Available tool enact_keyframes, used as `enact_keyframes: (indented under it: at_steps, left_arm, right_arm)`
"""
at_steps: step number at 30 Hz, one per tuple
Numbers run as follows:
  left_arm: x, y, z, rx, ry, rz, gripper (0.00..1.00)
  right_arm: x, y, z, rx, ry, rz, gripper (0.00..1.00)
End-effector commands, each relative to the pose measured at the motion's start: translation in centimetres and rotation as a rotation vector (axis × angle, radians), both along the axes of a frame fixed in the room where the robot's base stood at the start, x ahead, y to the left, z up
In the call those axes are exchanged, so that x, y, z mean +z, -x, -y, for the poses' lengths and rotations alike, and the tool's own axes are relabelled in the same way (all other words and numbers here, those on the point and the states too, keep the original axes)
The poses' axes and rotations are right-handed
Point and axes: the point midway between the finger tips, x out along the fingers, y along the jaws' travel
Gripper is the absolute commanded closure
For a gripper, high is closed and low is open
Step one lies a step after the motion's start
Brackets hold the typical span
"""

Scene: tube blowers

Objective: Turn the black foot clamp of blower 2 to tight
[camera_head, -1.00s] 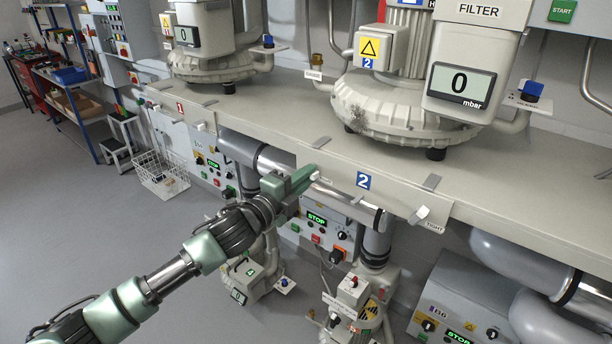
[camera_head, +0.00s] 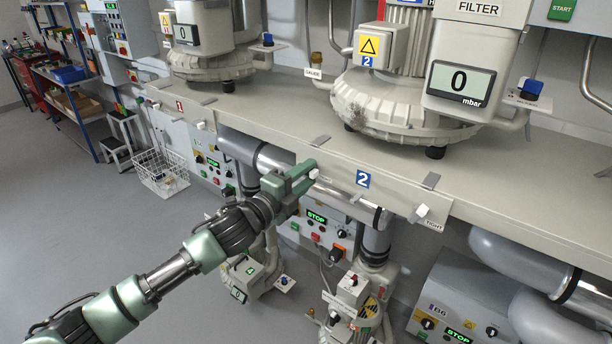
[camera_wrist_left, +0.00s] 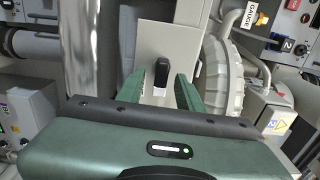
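Blower 2 (camera_head: 385,112) stands on the bench, its gauge reading 0 mbar. My left gripper (camera_head: 311,173) is at the bench's front edge, left of the blue 2 sign, with its fingers apart. In the left wrist view, a black upright knob, apparently the foot clamp (camera_wrist_left: 161,70), shows ahead and between the open fingers (camera_wrist_left: 158,84). I see no contact with it. A small white piece (camera_head: 314,174) shows at the fingertips in the head view, where the black knob cannot be made out. My right gripper is not in view.
A second white tab (camera_head: 421,212) and a TIGHT label (camera_head: 434,226) are at the front edge farther right. A silver pipe (camera_head: 345,197) and control boxes lie below the bench (camera_head: 520,190). The floor at left is open.

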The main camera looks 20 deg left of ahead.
Motion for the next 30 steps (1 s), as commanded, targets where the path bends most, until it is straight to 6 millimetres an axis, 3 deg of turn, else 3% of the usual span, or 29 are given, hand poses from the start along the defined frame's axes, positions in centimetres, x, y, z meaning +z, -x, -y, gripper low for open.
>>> enact_keyframes:
  at_steps: [15,30]
  left_arm:
    - [-0.3,6.6,-2.5,0.001,-0.003,-0.001,0.64]
    - [0.0,7.3,-2.6,0.000,-0.001,-0.001,0.64]
  right_arm:
    - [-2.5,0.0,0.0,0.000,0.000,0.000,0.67]
    - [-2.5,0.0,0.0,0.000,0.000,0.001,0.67]
